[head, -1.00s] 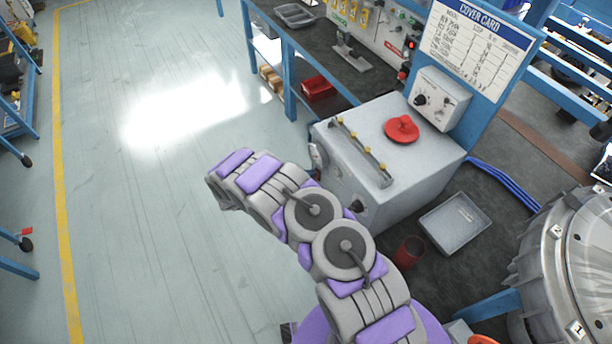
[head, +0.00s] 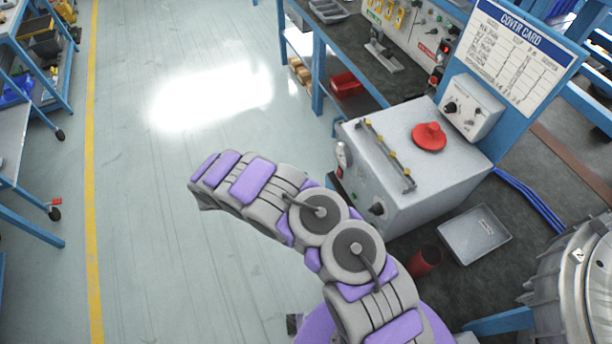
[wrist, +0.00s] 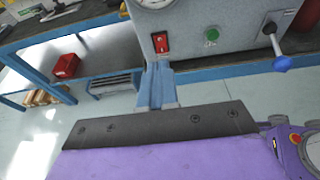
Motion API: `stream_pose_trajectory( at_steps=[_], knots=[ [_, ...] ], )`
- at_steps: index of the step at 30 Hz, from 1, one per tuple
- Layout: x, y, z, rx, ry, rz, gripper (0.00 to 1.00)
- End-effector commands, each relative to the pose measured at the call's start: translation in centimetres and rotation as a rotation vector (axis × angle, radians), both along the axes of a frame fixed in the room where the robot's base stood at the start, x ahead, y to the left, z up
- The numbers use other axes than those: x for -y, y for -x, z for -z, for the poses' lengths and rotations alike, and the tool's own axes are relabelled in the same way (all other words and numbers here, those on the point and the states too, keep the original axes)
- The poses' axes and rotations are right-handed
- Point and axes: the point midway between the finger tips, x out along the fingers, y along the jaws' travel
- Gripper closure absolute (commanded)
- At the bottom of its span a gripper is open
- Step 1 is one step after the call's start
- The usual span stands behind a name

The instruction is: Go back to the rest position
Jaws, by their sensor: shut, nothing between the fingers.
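My gripper (wrist: 160,124) shows in the wrist view as a dark plate with screws on a purple body along the bottom. It is shut and holds nothing. In the head view my grey and purple arm curves up and left over the floor, left of the grey machine box (head: 425,170); the gripper's tips are not clear there. The wrist view faces the front of a grey box (wrist: 220,30) with a red switch, a green button and a blue-tipped lever. A blue post stands just beyond the gripper.
The bench (head: 345,55) holds a control panel and a cover card (head: 520,55). A grey tray (head: 474,233) and red cup (head: 425,261) stand right of my arm. A red bin (head: 347,85) sits under the bench. Carts stand at left; the floor (head: 180,180) between is clear.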

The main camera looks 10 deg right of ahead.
Motion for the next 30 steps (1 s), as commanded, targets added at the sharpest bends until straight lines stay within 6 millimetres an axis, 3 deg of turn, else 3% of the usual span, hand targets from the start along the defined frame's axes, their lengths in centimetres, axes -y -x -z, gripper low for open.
stream_pose_trajectory(
  at_steps=[7, 20, 23, 26, 30],
  knots=[
    [-1.0, 0.1, 0.0, 0.001, 0.002, -0.001, 1.00],
    [-0.2, 0.1, -0.2, 0.002, -0.003, 0.003, 1.00],
    [0.4, -0.1, -1.2, 0.017, -0.008, 0.026, 1.00],
    [1.8, -0.2, -3.4, 0.052, -0.020, 0.082, 1.00],
    [4.9, 0.3, -7.7, 0.119, -0.051, 0.202, 1.00]
  ],
)
